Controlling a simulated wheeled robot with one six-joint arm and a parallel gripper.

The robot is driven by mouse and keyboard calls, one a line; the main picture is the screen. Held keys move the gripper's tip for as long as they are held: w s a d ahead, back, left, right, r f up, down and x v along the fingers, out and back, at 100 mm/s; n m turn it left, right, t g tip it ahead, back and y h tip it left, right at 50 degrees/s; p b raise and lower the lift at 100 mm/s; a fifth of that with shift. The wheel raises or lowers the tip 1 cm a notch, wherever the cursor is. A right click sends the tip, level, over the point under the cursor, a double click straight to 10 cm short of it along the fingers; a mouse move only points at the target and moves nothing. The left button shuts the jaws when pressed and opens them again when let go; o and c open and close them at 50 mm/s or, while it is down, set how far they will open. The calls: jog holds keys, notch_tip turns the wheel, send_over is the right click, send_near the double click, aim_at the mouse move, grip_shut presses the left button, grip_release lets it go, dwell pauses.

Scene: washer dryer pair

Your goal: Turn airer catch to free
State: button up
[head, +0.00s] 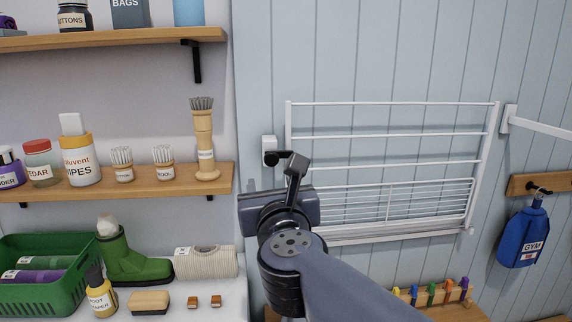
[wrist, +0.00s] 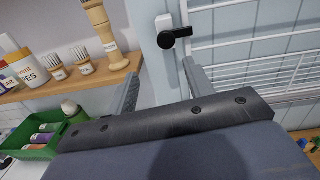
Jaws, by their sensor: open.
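The airer catch is a white plate (head: 268,143) on the blue panelled wall at the left edge of the white folding airer (head: 390,133). Its black lever (head: 272,159) points right, tilted slightly up. In the wrist view the lever (wrist: 177,36) shows clearly, beyond the fingertips. My gripper (head: 292,165) is open and empty, just below and in front of the catch. In the wrist view my gripper (wrist: 160,75) has its two fingers wide apart, with the right fingertip just below the lever. I cannot tell whether it touches.
Wooden shelves (head: 130,184) with jars and brushes stand to the left. Below are a green basket (head: 40,285), a green boot (head: 135,265) and small items. A peg rack (head: 435,293) is below the airer. A blue gym bag (head: 522,238) hangs at right.

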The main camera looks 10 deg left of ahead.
aim_at(272, 160)
jog(key=shift+m+h, duration=0.4)
jog(key=shift+m, duration=0.3)
jog(key=x, duration=0.9)
jog(key=shift+w+d+r+p, duration=0.25)
jog(key=shift+w+r+p, duration=0.1)
jog(key=shift+r+p, duration=0.05)
jog(key=shift+c, duration=0.3)
jog(key=c, duration=0.9)
